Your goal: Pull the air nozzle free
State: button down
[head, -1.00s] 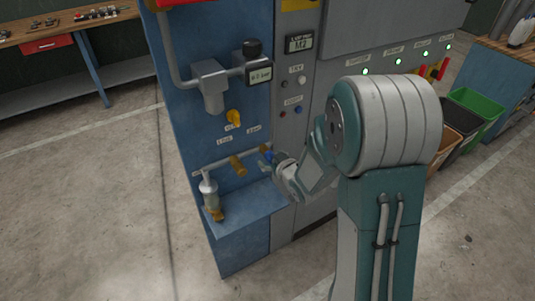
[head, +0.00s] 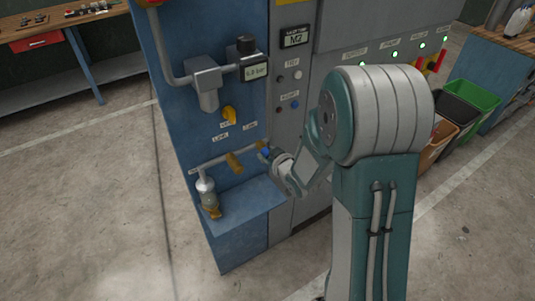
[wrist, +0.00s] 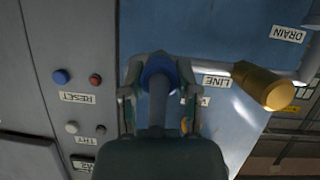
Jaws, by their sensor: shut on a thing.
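The air nozzle has a blue collar (wrist: 158,72) and a grey stem (wrist: 158,105). It sits between my fingers in the wrist view. In the head view only a small blue part of the nozzle (head: 265,153) shows, at the right end of the outlet pipe (head: 212,162) beside a brass fitting. My gripper (wrist: 158,88) is shut on the nozzle, one finger on each side; it also shows in the head view (head: 270,154). The nozzle's far end is hidden, so I cannot tell whether it is still seated in the outlet.
A yellow valve handle (head: 229,115) and a pressure display (head: 256,71) are above, and a glass-like bottle (head: 207,192) hangs at left. Blue and red buttons (wrist: 61,77) are nearby. A ledge (head: 245,200) lies below.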

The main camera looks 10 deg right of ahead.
jog(key=shift+s+d, duration=0.3)
jog(key=shift+s, duration=0.5)
jog(key=shift+s+d, duration=0.25)
jog(key=shift+s, duration=0.55)
jog(key=s, duration=0.1)
jog(key=s+d, duration=0.1)
jog(key=s, duration=0.2)
jog(key=shift+s+d, duration=0.25)
jog(key=shift+s, duration=0.05)
dwell(0.4)
